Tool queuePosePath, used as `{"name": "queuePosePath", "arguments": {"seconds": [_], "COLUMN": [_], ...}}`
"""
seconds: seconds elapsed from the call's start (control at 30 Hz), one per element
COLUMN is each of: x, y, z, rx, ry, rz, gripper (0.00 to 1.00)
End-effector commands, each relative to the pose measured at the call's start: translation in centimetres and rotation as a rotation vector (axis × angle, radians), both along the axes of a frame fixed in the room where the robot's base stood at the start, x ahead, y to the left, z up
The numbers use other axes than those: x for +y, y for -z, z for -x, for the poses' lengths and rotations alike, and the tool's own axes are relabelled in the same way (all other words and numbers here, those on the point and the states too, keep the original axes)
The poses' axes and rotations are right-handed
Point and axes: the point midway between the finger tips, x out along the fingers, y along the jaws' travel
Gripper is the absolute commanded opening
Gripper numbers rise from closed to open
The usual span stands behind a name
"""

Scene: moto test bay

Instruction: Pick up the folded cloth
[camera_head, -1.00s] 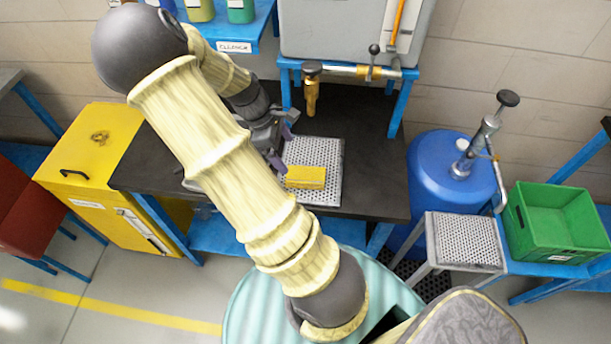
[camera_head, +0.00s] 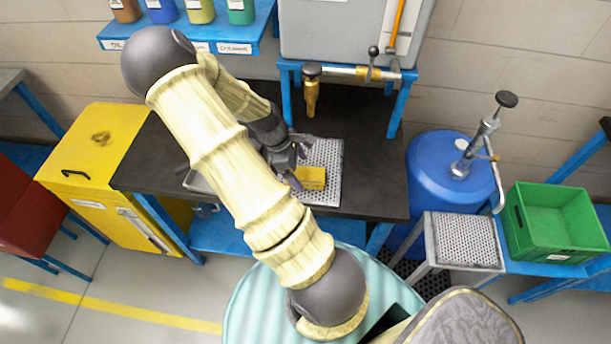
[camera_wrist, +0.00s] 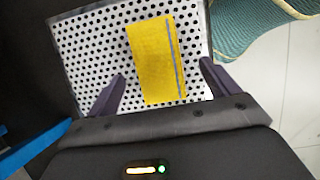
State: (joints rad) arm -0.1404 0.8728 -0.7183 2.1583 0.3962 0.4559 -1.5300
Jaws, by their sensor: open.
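The folded cloth (camera_head: 311,177) is a yellow rectangle lying on a perforated light-grey plate (camera_head: 325,155) on the dark bench. In the wrist view the cloth (camera_wrist: 155,62) lies on the dotted plate (camera_wrist: 88,50), with a grey line along its right side. My gripper (camera_wrist: 160,85) is open, its two purple-grey fingers apart, one to each side of the cloth's near part in the picture. Nothing is between the fingers in a visible grip. In the head view my gripper (camera_head: 296,168) is just left of the cloth and partly hidden by my arm.
A brass tap (camera_head: 311,95) hangs over the bench behind the plate. A grey tray (camera_head: 197,182) lies left of the gripper, partly hidden. A blue drum (camera_head: 435,175), a perforated stand (camera_head: 465,240) and a green crate (camera_head: 555,222) stand at right. The bench's right part is clear.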

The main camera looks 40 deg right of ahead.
Motion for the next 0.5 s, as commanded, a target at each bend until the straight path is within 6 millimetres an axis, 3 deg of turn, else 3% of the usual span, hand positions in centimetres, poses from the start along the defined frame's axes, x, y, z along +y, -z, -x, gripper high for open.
{"name": "queuePosePath", "arguments": {"seconds": [0.2, 0.5], "x": [-0.9, -0.9], "y": [2.4, 2.6], "z": [0.9, 0.9], "rx": [0.002, 0.001], "ry": [0.002, 0.0], "rz": [-0.001, -0.001], "gripper": [0.87, 0.87]}}
